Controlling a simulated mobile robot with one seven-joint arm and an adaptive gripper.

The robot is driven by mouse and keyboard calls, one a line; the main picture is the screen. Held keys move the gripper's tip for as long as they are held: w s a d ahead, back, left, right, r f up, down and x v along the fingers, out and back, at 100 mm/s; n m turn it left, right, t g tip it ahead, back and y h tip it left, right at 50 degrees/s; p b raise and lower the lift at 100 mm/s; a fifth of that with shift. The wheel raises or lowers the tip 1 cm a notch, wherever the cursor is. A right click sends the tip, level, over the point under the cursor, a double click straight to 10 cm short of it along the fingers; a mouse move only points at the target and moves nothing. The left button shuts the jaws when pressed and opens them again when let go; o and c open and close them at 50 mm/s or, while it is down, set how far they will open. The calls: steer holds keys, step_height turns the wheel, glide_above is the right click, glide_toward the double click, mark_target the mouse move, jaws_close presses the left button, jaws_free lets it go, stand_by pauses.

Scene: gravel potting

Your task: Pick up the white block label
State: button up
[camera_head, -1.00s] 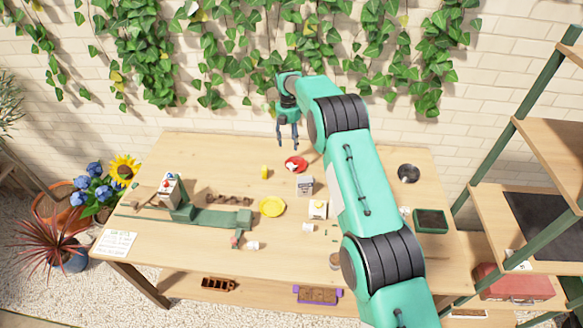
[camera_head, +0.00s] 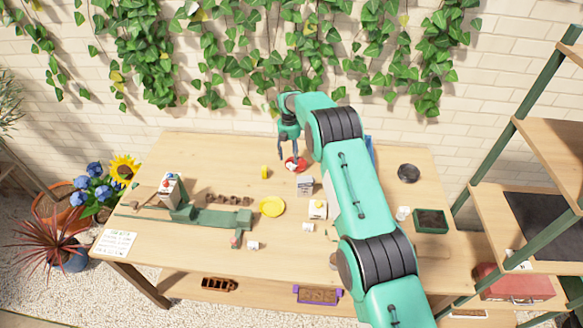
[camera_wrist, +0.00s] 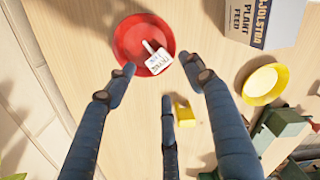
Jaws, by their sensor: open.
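The white block label (camera_wrist: 158,60), with dark lettering on one face and a thin stem, lies on the red saucer (camera_wrist: 122,42) in the wrist view. The red saucer (camera_head: 301,166) shows in the head view close to my fingers; the label is too small there to make out clearly. My gripper (camera_wrist: 162,72) is open and empty. Two of its fingertips stand on either side of the label's lower end in the wrist view, and a third finger comes up from below. I cannot tell how high the fingertips are above the saucer.
A small yellow block (camera_wrist: 184,112) stands close to the fingers. A plant feed box (camera_wrist: 262,20) and a yellow saucer (camera_wrist: 263,82) lie to the right. A green bench tool (camera_head: 215,219), a white cup (camera_head: 253,245) and a dark green tray (camera_head: 431,222) are farther off on the table.

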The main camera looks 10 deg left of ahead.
mark_target(290, 165)
steer(key=shift+s+f, duration=0.2)
steer(key=shift+f, duration=2.4)
steer(key=shift+c, duration=0.5)
steer(key=c, duration=0.9)
steer(key=shift+r, duration=0.1)
steer(key=shift+r, duration=4.95)
steer(key=shift+c, duration=0.3)
